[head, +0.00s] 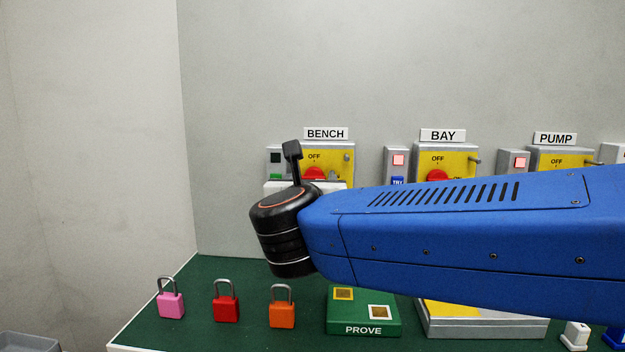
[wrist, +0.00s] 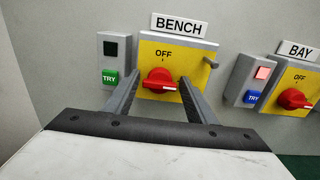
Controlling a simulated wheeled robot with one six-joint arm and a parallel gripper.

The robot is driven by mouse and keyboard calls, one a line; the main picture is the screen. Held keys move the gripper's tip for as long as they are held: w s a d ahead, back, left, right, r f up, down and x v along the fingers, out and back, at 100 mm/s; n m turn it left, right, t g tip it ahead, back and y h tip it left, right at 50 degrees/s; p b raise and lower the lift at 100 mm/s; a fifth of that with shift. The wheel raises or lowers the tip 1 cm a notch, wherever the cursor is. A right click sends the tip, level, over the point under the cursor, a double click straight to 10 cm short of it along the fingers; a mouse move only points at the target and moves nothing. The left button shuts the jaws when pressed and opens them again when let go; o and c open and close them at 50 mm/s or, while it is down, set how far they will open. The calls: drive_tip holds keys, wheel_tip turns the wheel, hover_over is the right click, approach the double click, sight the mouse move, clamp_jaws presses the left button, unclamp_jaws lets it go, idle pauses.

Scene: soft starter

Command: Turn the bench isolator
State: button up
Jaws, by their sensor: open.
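The bench isolator (wrist: 177,55) is a yellow-faced box under a BENCH label, with a red rotary knob (wrist: 160,83). The knob's white mark points right, away from the OFF mark above it. My gripper (wrist: 153,82) is open, its two fingers on either side of the knob in the wrist view; I cannot tell whether they touch it. In the head view the isolator (head: 335,161) shows behind my wrist, which hides its lower part. Left of it is a grey box with a dark window (wrist: 112,48) and a green TRY button (wrist: 110,78).
The bay isolator (head: 460,160) and pump isolator (head: 565,158) are to the right. Pink (head: 170,303), red (head: 226,306) and orange (head: 282,312) padlocks and a green PROVE box (head: 363,316) stand on the green bench. My blue arm hides part of the wall and bench.

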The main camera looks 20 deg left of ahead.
drive_tip(key=c, duration=0.8)
drive_tip(key=shift+n, duration=0.3)
drive_tip(key=shift+s+a+f+n, duration=0.1)
drive_tip(key=shift+f+n, duration=0.05)
drive_tip(key=shift+n, duration=4.15)
drive_tip(key=shift+a+f+n, duration=0.1)
drive_tip(key=shift+n, duration=4.2)
drive_tip(key=o, duration=0.8)
